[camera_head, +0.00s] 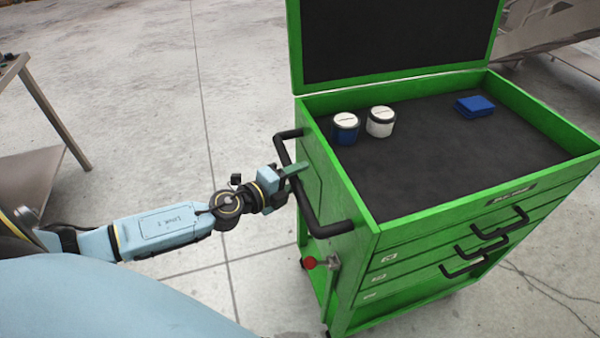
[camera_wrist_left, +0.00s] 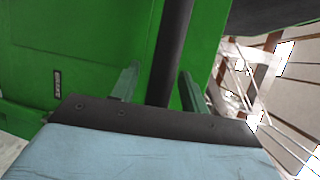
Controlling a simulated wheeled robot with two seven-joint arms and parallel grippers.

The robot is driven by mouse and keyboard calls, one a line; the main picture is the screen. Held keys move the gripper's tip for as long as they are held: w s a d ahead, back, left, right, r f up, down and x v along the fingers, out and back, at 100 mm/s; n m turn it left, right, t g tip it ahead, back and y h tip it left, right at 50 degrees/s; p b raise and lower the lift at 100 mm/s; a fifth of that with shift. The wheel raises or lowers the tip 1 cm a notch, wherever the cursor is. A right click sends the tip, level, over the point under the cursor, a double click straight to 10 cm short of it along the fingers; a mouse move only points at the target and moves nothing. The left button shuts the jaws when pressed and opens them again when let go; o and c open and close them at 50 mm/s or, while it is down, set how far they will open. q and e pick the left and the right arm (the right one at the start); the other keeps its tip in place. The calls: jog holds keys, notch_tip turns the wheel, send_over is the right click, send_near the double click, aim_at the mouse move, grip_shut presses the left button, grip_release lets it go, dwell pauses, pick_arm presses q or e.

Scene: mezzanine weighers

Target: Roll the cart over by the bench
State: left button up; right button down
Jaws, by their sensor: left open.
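The cart is a green tool cart (camera_head: 405,228) with drawers, a raised lid and a black-lined top tray, on the right in the head view. A black push handle (camera_head: 317,216) runs along its left side. My left gripper (camera_head: 293,171) is at this handle, near the middle of its bar. In the left wrist view the handle bar (camera_wrist_left: 172,52) passes between the two open fingers (camera_wrist_left: 158,88), with the green cart side (camera_wrist_left: 80,50) behind it. Whether the fingers touch the bar cannot be told. The right gripper is out of view. The bench may be the table (camera_head: 12,72) at the left edge.
Two white-lidded canisters (camera_head: 346,128) and (camera_head: 380,122) and a blue box (camera_head: 474,106) stand in the cart's tray. A red knob (camera_head: 310,262) sticks out low on the cart's left side. A metal structure (camera_head: 545,28) is at the upper right. Concrete floor (camera_head: 240,60) left of the cart is clear.

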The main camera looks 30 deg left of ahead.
pick_arm(q)
jog(key=shift+w+d+f, duration=0.15)
jog(key=shift+w+d, duration=0.1)
jog(key=shift+w, duration=0.35)
jog(key=shift+c, duration=0.2)
grip_shut()
